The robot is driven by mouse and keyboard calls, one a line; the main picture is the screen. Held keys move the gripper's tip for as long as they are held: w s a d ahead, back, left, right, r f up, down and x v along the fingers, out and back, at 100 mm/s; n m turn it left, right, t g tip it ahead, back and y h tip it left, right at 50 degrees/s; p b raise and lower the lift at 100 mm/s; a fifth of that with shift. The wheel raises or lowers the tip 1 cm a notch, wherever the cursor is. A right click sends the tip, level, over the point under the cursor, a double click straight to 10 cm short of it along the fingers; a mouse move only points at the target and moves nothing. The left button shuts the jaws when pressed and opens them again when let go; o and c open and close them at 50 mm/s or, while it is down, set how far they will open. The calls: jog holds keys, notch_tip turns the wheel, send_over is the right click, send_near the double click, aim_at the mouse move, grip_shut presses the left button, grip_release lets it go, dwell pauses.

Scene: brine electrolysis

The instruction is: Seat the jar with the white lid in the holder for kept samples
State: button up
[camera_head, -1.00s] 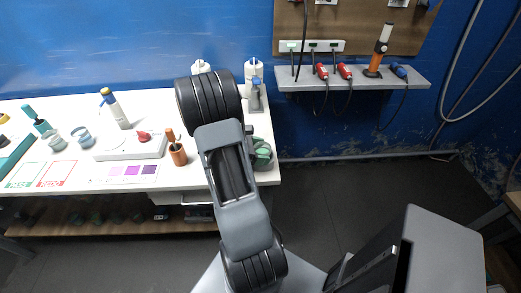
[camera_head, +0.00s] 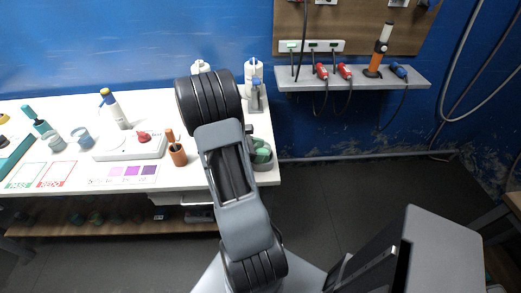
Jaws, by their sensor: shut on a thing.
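My gripper is not in view; my own arm covers the bench area around the right end. I cannot make out a jar with a white lid. Two small grey-blue jars or cups stand on the white bench, one (camera_head: 54,141) left of the other (camera_head: 82,138). A teal block (camera_head: 14,152) lies at the far left edge, and I cannot tell whether it is the holder for kept samples. A round grey bowl (camera_head: 266,164) with green pieces in it stands at the bench's right end, partly hidden by my arm.
The white bench (camera_head: 190,178) also holds a bottle (camera_head: 114,108), a white device with a red knob (camera_head: 143,138), a brown cup with tools (camera_head: 177,152), and green (camera_head: 24,175) and red (camera_head: 57,174) marked cards. White bottles (camera_head: 254,70) stand at the back. A wall shelf (camera_head: 350,83) is right.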

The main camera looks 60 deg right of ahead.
jog(key=o, duration=1.2)
jog(key=shift+w+a, duration=0.1)
jog(key=b+v, duration=0.1)
jog(key=v, duration=1.2)
jog(key=shift+w+a+r, duration=0.15)
jog(key=shift+w, duration=0.05)
